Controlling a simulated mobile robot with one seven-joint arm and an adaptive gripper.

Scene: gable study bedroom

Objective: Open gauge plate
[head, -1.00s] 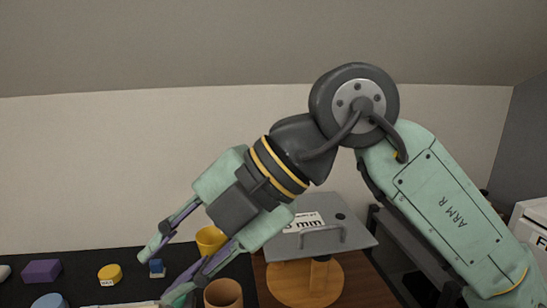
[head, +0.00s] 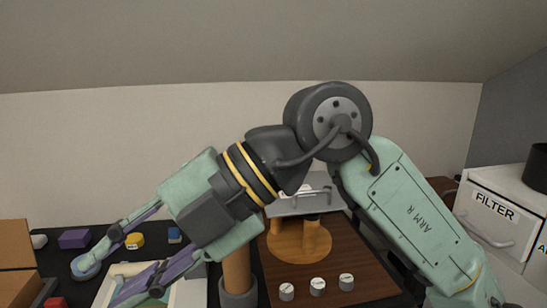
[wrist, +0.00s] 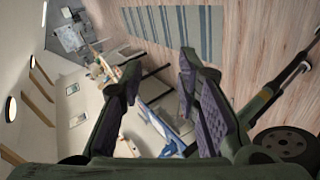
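The grey gauge plate (head: 325,205) sits tilted above a wooden board at the middle right in the head view. Part of it and its label are hidden behind my arm; part of its bar handle shows. A round wooden disc (head: 283,248) and a post are below it. My gripper (head: 108,284) is left of the plate and well apart from it, over the dark table area at the lower left. Its fingers are spread and nothing is between them. The wrist view also shows my gripper (wrist: 158,72) open, with floor and furniture beyond; I cannot make out the plate there.
Knobs (head: 317,286) line the wooden board's front. An orange cylinder (head: 237,268) stands between gripper and board. A purple block (head: 75,239), yellow piece (head: 134,241) and blue piece (head: 174,235) lie at the left. A cardboard box (head: 14,250) and a white FILTER cabinet (head: 500,215) flank the table.

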